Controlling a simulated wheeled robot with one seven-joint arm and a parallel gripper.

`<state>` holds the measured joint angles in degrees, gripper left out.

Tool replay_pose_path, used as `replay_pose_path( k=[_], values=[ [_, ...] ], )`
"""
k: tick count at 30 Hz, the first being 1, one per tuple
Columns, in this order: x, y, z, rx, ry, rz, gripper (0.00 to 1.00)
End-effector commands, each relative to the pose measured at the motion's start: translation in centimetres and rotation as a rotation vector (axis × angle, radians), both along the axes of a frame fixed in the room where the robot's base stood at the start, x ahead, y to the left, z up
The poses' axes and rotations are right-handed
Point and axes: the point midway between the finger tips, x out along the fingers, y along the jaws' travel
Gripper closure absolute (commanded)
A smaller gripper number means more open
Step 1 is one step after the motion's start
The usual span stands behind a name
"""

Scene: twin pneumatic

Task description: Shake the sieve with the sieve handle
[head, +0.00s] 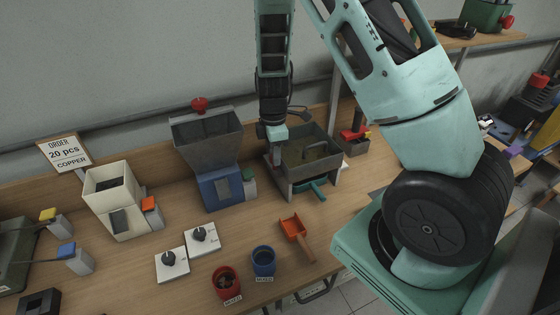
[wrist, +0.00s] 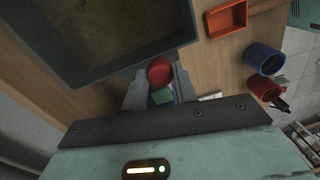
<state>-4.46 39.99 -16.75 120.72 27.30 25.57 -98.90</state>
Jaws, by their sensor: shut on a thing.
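The sieve (head: 325,152) is a grey open-topped box with a dull brownish inside, standing near the wall in the head view. It fills the upper left of the wrist view (wrist: 65,82). My gripper (head: 275,150) points down at the sieve's left side. In the wrist view my gripper (wrist: 160,78) has its fingers closed around a round red knob, which I take to be the sieve handle (wrist: 159,70), close by the sieve's rim. A green piece (wrist: 161,96) shows between the fingers. In the head view the knob is hidden by my gripper.
A grey hopper on a blue base (head: 218,185) stands left of the sieve. A teal scoop-like piece (head: 312,190) lies at the sieve's front. An orange scoop (head: 294,228), a red cup (head: 226,283) and a blue cup (head: 263,262) stand nearer the table's front.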

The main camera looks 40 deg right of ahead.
Motion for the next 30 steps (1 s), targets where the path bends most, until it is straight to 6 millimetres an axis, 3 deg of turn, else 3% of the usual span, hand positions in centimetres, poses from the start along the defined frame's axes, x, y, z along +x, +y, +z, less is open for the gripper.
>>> replay_pose_path(
  k=[8,9,11,12,23,30],
  values=[
    [0.2,0.0,0.1,-0.001,0.0,0.0,1.0],
    [0.2,0.0,0.1,0.0,0.0,0.0,0.69],
    [0.1,0.0,0.1,-0.001,0.0,0.0,0.52],
    [0.1,0.0,0.1,-0.001,0.0,0.0,0.5],
    [0.2,-0.1,0.6,0.0,-0.002,0.0,0.5],
    [0.5,-0.1,4.7,-0.001,-0.009,0.002,0.5]
  ],
)
